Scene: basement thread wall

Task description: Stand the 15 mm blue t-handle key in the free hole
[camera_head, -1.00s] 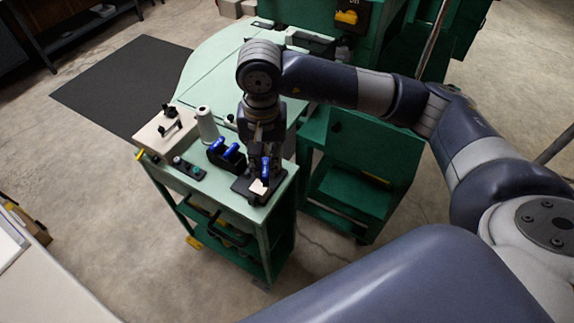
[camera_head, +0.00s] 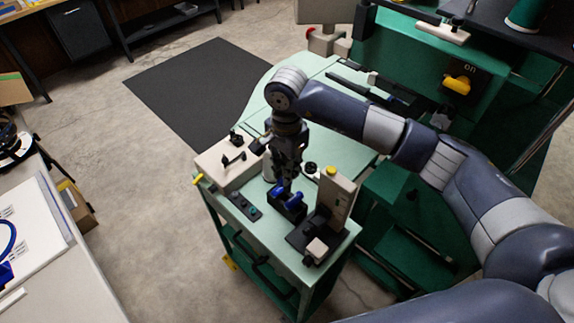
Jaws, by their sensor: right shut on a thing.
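A black holder block (camera_head: 291,210) stands on the pale green cart top, with blue t-handles showing at it. One blue handle (camera_head: 278,191) is at the left, beside my fingertips, and another blue handle (camera_head: 295,200) is to the right. My right gripper (camera_head: 287,182) points down over the holder, shut on a blue t-handle key that its fingers mostly hide. I cannot make out sizes on the keys, the free hole, or whether the held key's shaft is in the block. My left gripper is not in view.
A beige upright device with a yellow top (camera_head: 337,197) and a black base (camera_head: 306,240) stand close right of the holder. A beige box (camera_head: 224,160) and a dark button strip (camera_head: 244,206) lie to the left. Green machinery (camera_head: 420,75) rises behind.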

